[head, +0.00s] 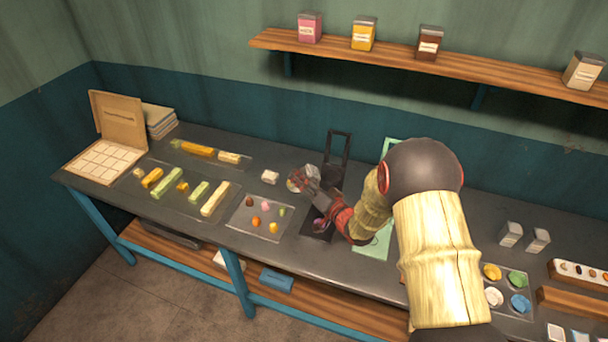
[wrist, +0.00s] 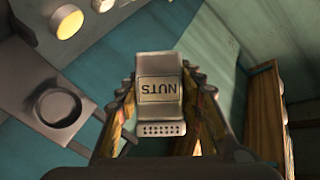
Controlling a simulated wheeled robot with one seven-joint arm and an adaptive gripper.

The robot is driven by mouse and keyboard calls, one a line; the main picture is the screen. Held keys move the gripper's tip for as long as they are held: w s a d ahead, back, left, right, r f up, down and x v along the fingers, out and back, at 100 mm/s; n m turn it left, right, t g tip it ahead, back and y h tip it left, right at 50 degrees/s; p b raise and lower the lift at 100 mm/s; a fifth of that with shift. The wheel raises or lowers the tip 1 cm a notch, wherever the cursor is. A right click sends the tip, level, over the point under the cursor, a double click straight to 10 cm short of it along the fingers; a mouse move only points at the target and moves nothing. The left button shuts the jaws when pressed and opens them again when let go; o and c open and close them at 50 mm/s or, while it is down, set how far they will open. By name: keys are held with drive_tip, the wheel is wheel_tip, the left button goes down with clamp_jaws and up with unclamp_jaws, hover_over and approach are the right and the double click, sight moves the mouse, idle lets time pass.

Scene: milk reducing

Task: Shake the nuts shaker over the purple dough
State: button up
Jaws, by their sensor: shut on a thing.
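My gripper (wrist: 158,100) is shut on the grey nuts shaker (wrist: 158,66), a finger on each side. Its "NUTS" label reads upside down in the wrist view, and its perforated end faces the bottom of that picture. In the head view my gripper (head: 329,208) is above the bench, and the shaker (head: 320,198) shows as a small grey shape at its tip. A small purple patch, apparently the purple dough (head: 318,222), lies on a dark board just below the gripper and is partly hidden by it. I cannot tell whether nuts are falling.
A clear tray (head: 243,224) with small coloured pieces lies left of the dark board. A round dish (head: 300,177) and a black stand (head: 339,147) are behind. A green board (head: 372,245) is partly hidden by my arm. Two grey shakers (head: 510,233) stand at right.

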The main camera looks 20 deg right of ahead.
drive_tip(key=r+n+g+p, duration=0.1)
drive_tip(key=n, duration=0.1)
drive_tip(key=r+n+g+p, duration=0.1)
drive_tip(key=n+p, duration=0.1)
drive_tip(key=r+n+g+p, duration=0.1)
drive_tip(key=n+p, duration=0.1)
drive_tip(key=shift+w+a, duration=0.35)
drive_tip(key=n, duration=0.1)
drive_tip(key=n+g+h, duration=0.1)
drive_tip(key=n, duration=0.1)
drive_tip(key=shift+a+r+n+g+p, duration=0.15)
drive_tip(key=shift+r+n+g+p, duration=0.15)
drive_tip(key=shift+g+p, duration=0.1)
